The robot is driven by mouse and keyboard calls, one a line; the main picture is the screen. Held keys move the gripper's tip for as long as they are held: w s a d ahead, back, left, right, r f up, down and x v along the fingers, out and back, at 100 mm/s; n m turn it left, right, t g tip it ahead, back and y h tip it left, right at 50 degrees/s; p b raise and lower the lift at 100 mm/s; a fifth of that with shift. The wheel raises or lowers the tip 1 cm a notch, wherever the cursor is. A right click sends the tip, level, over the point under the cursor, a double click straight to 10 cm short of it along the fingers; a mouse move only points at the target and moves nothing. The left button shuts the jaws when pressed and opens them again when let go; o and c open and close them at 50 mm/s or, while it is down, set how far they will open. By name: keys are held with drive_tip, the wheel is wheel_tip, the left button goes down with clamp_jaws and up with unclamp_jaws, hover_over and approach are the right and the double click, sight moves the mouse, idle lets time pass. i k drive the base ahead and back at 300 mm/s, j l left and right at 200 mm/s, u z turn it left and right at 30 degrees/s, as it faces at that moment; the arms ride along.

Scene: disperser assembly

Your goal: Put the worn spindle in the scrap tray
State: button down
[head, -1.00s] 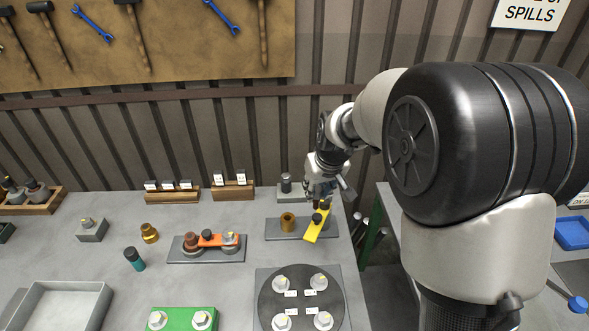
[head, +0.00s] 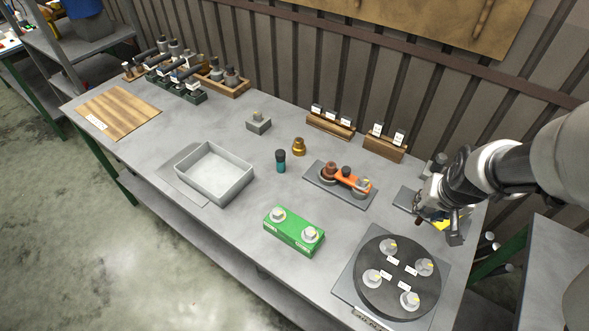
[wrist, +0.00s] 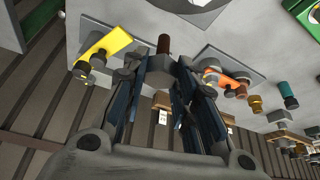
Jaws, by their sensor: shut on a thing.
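My gripper (wrist: 168,68) is shut on a rust-brown spindle (wrist: 163,44), whose end shows between the fingertips in the wrist view. In the head view my gripper (head: 436,218) is at the right back of the bench, over the plate with the yellow bar, and the spindle is hard to make out there. A grey open tray (head: 247,178), empty inside, stands on the left half of the bench, well away from my gripper. I see no readable label on it.
Between my gripper and the tray stand an orange-bar fixture (head: 345,180), a green block (head: 293,236), a teal-and-black piece (head: 280,160) and a brass piece (head: 299,147). A round dark plate (head: 398,275) with several knobs lies at the front right. The yellow bar (wrist: 103,46) lies beside my gripper.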

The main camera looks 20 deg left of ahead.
sight(216, 177)
drive_tip(key=j+u, duration=0.15)
drive_tip(key=u, duration=0.25)
drive_tip(key=j+u, duration=0.1)
drive_tip(key=u, duration=0.35)
drive_tip(key=i+u, duration=0.1)
drive_tip(key=u, duration=0.3)
drive_tip(key=i+j, duration=0.45)
drive_tip(key=j, duration=0.15)
drive_tip(key=u, duration=0.05)
